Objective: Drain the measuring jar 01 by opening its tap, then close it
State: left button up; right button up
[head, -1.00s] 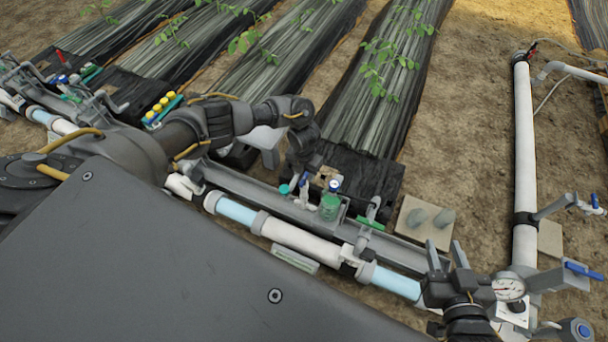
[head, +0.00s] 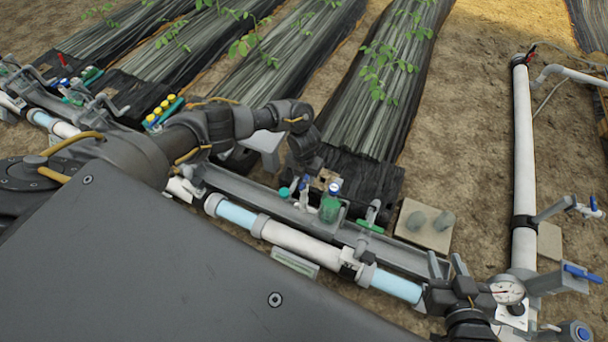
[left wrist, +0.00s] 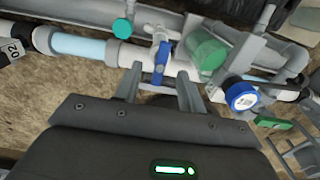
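A green, see-through jar (head: 330,208) stands on the grey rail in the head view, with a blue-capped round part (head: 335,187) beside its top. It also shows in the left wrist view (left wrist: 207,52); I cannot read a number on it. Left of it is a small tap with a blue handle (left wrist: 162,62) on a white body. My left gripper (left wrist: 159,74) is open, one finger on each side below the blue handle; contact is not clear. In the head view its fingers are partly hidden by its own hand. My right gripper (head: 447,266) is open and empty near a pressure gauge (head: 507,290).
A teal knob (left wrist: 123,28) sits left of the tap. A green-handled valve (head: 369,226) stands right of the jar. A white pipe with clear blue sections (head: 238,213) runs in front. Blue-handled valves (head: 584,272) are at the right.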

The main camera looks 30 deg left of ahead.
aim_at(304, 182)
pick_arm(q)
jog(key=shift+f, duration=0.15)
notch_tip(304, 182, down, 4)
jog(key=b, duration=0.4)
jog(key=shift+f, duration=0.15)
grip_shut()
